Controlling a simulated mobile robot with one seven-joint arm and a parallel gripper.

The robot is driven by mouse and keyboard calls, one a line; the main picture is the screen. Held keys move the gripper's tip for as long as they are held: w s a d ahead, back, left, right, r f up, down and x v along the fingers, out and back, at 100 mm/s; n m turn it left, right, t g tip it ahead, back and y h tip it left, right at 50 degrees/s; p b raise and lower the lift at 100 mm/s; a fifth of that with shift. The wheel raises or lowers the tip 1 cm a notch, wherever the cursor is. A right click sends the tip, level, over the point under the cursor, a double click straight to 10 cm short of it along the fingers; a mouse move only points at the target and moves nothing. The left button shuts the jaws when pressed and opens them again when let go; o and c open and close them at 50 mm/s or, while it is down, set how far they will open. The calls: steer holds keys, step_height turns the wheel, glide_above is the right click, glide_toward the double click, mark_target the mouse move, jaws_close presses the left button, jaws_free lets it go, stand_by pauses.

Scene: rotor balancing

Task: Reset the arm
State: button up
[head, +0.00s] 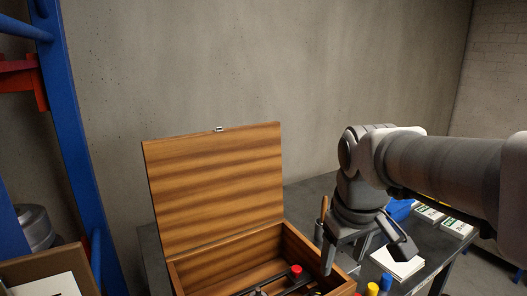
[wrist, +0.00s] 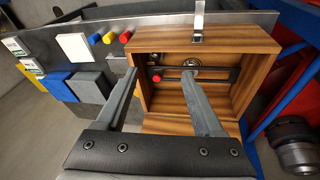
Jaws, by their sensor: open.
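My arm reaches in from the right in the head view and ends in my gripper (head: 368,262), which points down above the bench by the right side of the wooden box (head: 217,190). The two fingers are wide apart with nothing between them. In the wrist view my gripper (wrist: 160,75) shows open in front of the box (wrist: 243,48). The box lid stands open. Inside the box lie a dark bar (wrist: 222,74), a red knob (wrist: 156,78) and a round metal part (wrist: 191,63), partly hidden by a finger.
Red, yellow and blue cylinders stand beside the box; the yellow one (head: 372,289) is near my gripper. A white pad (head: 397,262) and small boxes (head: 457,228) lie on the dark bench (head: 318,186). A blue rack post (head: 75,150) stands at left.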

steer(key=s+f+m+t, duration=0.2)
steer(key=s+m, duration=0.2)
steer(key=s, duration=0.6)
steer(key=shift+s+y, duration=0.25)
steer(key=shift+y, duration=0.05)
steer(key=shift+w+d+r, duration=0.1)
steer(key=shift+r, duration=0.05)
